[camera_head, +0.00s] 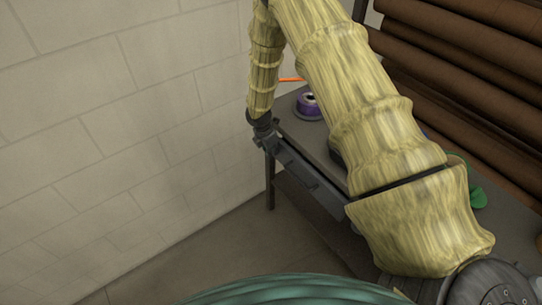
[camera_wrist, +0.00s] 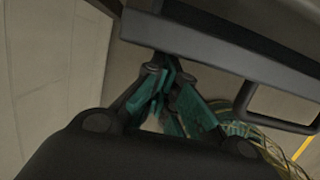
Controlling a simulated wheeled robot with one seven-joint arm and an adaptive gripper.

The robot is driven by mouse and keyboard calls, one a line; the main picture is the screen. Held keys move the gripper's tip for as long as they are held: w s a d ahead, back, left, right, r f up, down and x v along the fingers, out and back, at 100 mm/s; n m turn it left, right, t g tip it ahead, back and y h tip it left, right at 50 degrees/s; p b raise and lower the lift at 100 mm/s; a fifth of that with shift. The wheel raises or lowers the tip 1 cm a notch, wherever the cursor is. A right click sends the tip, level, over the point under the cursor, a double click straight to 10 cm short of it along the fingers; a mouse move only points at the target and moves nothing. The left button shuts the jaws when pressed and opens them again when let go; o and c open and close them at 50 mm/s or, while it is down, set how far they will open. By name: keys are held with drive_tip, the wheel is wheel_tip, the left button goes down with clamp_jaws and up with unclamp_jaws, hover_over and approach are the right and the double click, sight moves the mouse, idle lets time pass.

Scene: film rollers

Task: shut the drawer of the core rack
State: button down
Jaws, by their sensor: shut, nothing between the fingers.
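The core rack's drawer front (camera_head: 312,183) is a long grey panel along the near left side of the grey bench. In the wrist view the drawer front (camera_wrist: 225,52) crosses the top, with a dark loop handle (camera_wrist: 246,97) on its right part. A dark strip shows behind its upper edge; I cannot tell how far out the drawer stands. My gripper (camera_head: 263,133) is shut and empty, at the far end of the drawer front. In the wrist view my gripper (camera_wrist: 163,78) is close to the panel's left end, away from the handle; contact is unclear.
A purple spool (camera_head: 309,105) lies on the bench top (camera_head: 288,122). A green object (camera_head: 478,196) shows beside my arm. Stacked brown rolls (camera_head: 460,75) fill the right. A pale block wall (camera_head: 120,110) stands at the left, with bare floor (camera_head: 215,240) between. My arm hides much of the bench.

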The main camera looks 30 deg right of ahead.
drive_tip(key=shift+w+d, duration=0.1)
drive_tip(key=shift+d, duration=0.6)
drive_tip(key=shift+r, duration=0.1)
